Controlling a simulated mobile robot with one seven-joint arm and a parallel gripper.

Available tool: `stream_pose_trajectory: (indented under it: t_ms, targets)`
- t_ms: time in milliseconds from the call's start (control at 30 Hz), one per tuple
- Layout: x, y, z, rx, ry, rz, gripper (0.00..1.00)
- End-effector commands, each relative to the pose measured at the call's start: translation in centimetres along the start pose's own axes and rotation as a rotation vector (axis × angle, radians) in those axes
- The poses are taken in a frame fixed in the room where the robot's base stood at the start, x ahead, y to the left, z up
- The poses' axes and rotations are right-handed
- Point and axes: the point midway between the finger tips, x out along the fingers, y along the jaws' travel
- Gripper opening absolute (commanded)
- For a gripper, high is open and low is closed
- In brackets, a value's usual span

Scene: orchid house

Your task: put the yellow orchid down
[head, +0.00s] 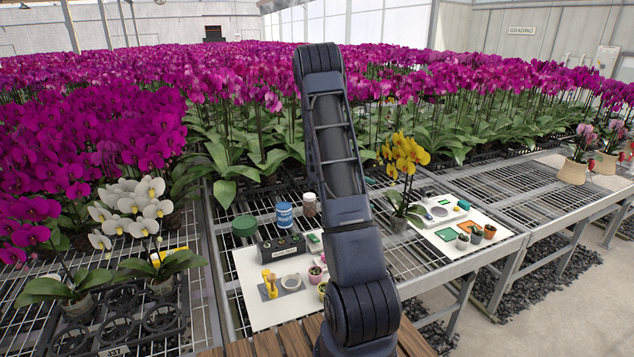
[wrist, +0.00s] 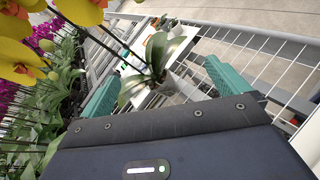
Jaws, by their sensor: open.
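The yellow orchid (head: 404,155) stands upright on the right-hand bench, at the left edge of a white board. Its leaves spread over a small pot (head: 399,226). In the wrist view its yellow flowers (wrist: 22,55) fill the upper left, and its leaves (wrist: 157,52) and pot show between my fingers. My gripper (wrist: 163,72) is open, with one teal finger on each side of the plant and gaps beside the pot. In the head view my arm hides the gripper.
The white board (head: 470,232) right of the orchid holds small pots (head: 476,235) and colored trays. Dense purple orchids (head: 90,130) stand behind. The mesh bench at right (head: 530,190) is mostly bare.

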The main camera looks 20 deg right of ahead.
Motion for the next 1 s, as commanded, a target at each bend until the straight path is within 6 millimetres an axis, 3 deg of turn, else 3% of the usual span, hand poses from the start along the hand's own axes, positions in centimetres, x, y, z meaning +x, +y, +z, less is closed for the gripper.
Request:
stream_pose_trajectory:
  t_ms: [300, 1000]
  targets:
    - [-5.1, -2.7, 7.2, 0.177, 0.183, -0.142, 1.00]
    - [-15.1, -12.3, 19.7, 0.498, 0.629, -0.428, 1.00]
